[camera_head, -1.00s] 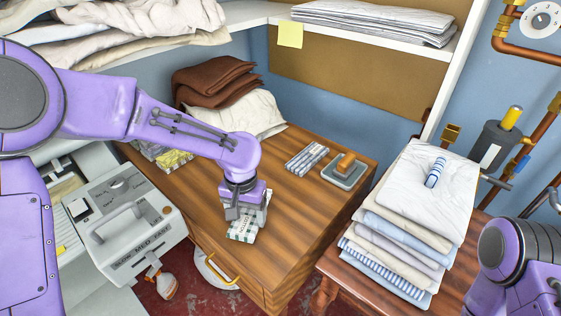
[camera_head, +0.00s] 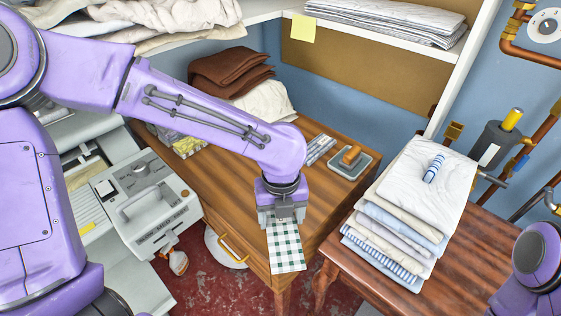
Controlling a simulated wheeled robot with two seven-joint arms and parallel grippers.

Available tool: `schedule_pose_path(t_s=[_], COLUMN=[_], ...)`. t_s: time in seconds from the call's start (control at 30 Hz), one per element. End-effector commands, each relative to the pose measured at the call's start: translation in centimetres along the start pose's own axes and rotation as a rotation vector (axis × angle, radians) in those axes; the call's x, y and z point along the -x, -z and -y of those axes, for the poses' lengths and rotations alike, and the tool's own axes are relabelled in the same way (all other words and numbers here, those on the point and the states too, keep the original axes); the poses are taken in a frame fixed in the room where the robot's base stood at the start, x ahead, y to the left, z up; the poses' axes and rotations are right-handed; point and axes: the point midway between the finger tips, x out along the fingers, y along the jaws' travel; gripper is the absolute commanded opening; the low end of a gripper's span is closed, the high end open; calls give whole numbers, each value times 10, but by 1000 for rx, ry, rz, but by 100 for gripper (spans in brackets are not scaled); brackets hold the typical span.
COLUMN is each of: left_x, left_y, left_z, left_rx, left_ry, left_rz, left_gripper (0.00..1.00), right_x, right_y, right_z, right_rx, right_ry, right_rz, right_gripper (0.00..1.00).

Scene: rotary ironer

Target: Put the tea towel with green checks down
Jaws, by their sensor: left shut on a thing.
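The tea towel with green checks (camera_head: 286,250) hangs flat below my left gripper (camera_head: 284,220), near the front edge of the wooden cabinet. My left gripper points down and is shut on the towel's upper end. The towel's lower part shows in front of the cabinet's front corner; I cannot tell whether it touches the wood. My right arm shows at the lower right edge, but its gripper is out of view.
The wooden cabinet top (camera_head: 318,195) holds a striped folded cloth (camera_head: 320,148) and a stamp on a pad (camera_head: 350,161). A tall stack of folded linen (camera_head: 405,220) stands on the right table (camera_head: 458,255). The ironer (camera_head: 145,205) is at left.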

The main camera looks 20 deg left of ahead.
Motion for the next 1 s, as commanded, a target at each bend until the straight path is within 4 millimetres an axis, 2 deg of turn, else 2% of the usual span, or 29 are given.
schedule_pose_path(t_s=[0.03, 0.1, 0.2, 0.33, 0.47, 0.73, 0.8, 0.9, 1.0], left_x=[10, 18, 26, 31, 24, -12, -31, -49, -60], left_y=[6, 12, 19, 23, 9, -61, -72, -86, -94], left_z=[0, -1, -2, -3, 4, 39, 44, 52, 56], left_rx=[-153, -382, -648, -849, -899, -895, -895, -896, -896], left_ry=[4, 4, 2, 0, -1, -1, -2, -1, 0], left_rz=[-2, -2, -1, -1, -5, -6, -8, -5, -3], left_gripper=[37, 37, 37, 36, 36, 36, 36, 36, 36], right_x=[6, 10, 13, 15, 17, 28, 29, 31, 32], right_y=[3, 4, 5, 6, 7, 12, 12, 13, 13], right_z=[0, -1, -1, -1, -2, -2, -2, -3, -3], right_rx=[0, 0, 0, 0, 0, 0, 0, 0, 0], right_ry=[0, 0, 0, 0, 0, 0, 0, 0, 0], right_rz=[0, 0, 0, 0, 0, 0, 0, 0, 0], right_gripper=[40, 40, 40, 40, 40, 40, 40, 40, 40])
